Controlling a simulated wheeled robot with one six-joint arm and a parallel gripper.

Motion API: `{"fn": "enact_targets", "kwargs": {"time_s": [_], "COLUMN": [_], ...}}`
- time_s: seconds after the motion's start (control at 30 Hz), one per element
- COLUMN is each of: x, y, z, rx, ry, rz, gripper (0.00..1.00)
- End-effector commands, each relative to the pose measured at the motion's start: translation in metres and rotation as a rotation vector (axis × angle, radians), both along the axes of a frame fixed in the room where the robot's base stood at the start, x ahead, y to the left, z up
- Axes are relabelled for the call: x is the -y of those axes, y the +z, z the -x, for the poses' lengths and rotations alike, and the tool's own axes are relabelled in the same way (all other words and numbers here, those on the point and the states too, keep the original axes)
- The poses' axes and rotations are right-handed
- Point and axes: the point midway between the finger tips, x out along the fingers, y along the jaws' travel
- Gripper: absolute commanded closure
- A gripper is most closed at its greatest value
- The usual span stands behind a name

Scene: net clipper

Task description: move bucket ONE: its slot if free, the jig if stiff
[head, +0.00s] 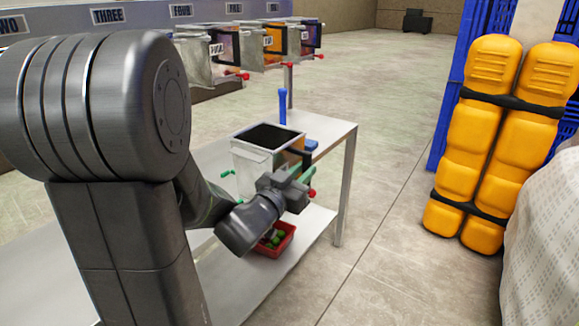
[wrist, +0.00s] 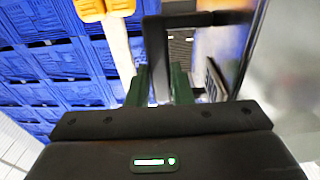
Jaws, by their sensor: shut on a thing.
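A pale grey, open-topped bucket (head: 258,160) with a dark inside is at the far end of the metal table. My gripper (head: 300,174), with green fingers, is at its right side, shut on its black handle. In the wrist view the green fingers (wrist: 162,86) close around a black upright of that handle (wrist: 156,50). A dark-lettered label (wrist: 214,80) shows there at a steep slant, so I cannot read it. A red knob (head: 311,193) is just below my gripper. I cannot tell whether the bucket touches the tabletop. No jig can be clearly made out.
Several buckets (head: 258,45) hang in a row at the back, under wall signs, including THREE (head: 107,15). A blue upright tool (head: 283,106) stands behind the bucket. A red tray (head: 286,240) with green pieces is below. Yellow padding (head: 478,150) and blue crates stand right.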

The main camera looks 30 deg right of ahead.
Motion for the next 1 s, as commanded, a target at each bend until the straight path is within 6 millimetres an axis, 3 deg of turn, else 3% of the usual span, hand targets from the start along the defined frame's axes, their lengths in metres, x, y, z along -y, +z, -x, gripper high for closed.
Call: {"fn": "enact_targets", "kwargs": {"time_s": [0.27,1.0], "x": [-0.006,-0.033], "y": [0.001,-0.004], "z": [-0.015,-0.08], "rx": [0.003,0.003], "ry": [0.0,-0.001], "rz": [0.002,0.003], "gripper": [1.0,1.0]}}
